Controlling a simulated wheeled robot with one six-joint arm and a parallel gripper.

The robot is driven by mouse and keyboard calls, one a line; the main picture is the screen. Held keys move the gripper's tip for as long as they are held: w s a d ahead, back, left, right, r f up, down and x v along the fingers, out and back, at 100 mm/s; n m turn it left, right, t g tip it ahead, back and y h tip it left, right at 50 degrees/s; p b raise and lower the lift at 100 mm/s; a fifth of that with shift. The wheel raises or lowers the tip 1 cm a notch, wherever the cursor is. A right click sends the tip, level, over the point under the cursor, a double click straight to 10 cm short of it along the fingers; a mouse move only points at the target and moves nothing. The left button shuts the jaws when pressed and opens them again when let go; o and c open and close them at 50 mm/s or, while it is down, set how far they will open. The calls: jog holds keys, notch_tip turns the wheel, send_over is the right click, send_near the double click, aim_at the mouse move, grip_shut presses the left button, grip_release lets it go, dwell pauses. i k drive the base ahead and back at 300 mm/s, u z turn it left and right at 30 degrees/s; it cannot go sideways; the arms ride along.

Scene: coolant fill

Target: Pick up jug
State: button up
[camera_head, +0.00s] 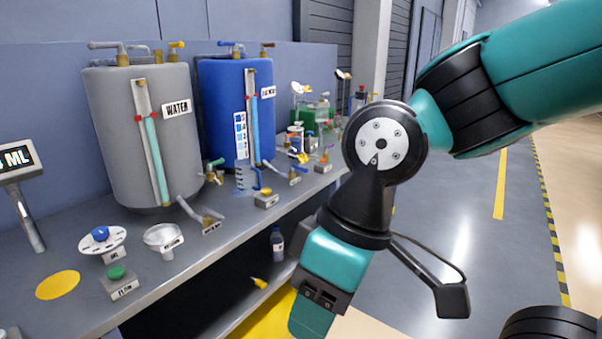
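I cannot make out a jug for certain in this view. My arm reaches in from the upper right and bends down in front of the bench's right side. Its lower end runs off the bottom edge, so my gripper's fingertips are out of sight. Whether my gripper holds anything does not show. My arm hides part of the floor and the area right of the bench.
A grey WATER tank (110,95) and a blue tank (215,90) stand on the grey bench (75,225) with taps and small labelled parts. A yellow disc (57,285) marks the bench top. A small bottle (277,243) stands below. Open floor (480,250) lies right.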

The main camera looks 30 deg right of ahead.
aim_at(246, 169)
jog(key=z, duration=0.6)
jog(key=k, duration=0.5)
jog(key=z, duration=0.6)
jog(key=i, duration=1.75)
jog(key=u, duration=1.3)
jog(key=i, duration=0.8)
jog(key=u, duration=1)
jog(key=i, duration=0.25)
jog(key=u, duration=0.2)
